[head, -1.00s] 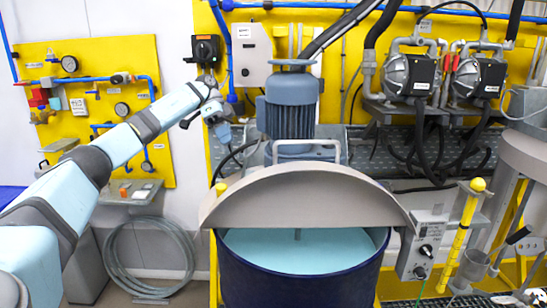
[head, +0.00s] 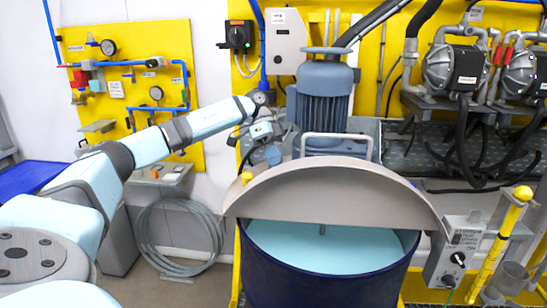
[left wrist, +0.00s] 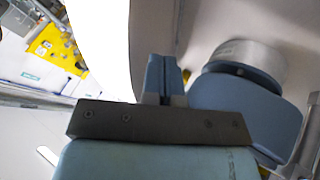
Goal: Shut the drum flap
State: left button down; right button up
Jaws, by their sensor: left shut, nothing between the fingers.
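The drum flap (head: 335,195), a grey half-round lid, stands raised and tilted over the rear of the dark blue drum (head: 320,275). The drum's front half is open and shows pale blue liquid (head: 325,246) inside. A thin shaft dips into the liquid. My left gripper (head: 272,153) is behind the flap's upper left edge, beside the motor. The flap's top edge runs close to it, and I cannot tell whether they touch. In the left wrist view its fingers (left wrist: 162,76) are together and empty. My right gripper is in neither view.
A blue-grey motor (head: 322,100) stands behind the flap, with a pale tubular handle (head: 338,136) in front of it. A control box (head: 458,252) and a yellow pole (head: 497,245) stand right of the drum. A coiled hose (head: 180,238) hangs at left.

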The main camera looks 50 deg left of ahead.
pick_arm(q)
jog(key=shift+s+d, duration=0.6)
jog(key=shift+s, duration=0.1)
jog(key=shift+r, duration=0.1)
jog(key=shift+s, duration=0.1)
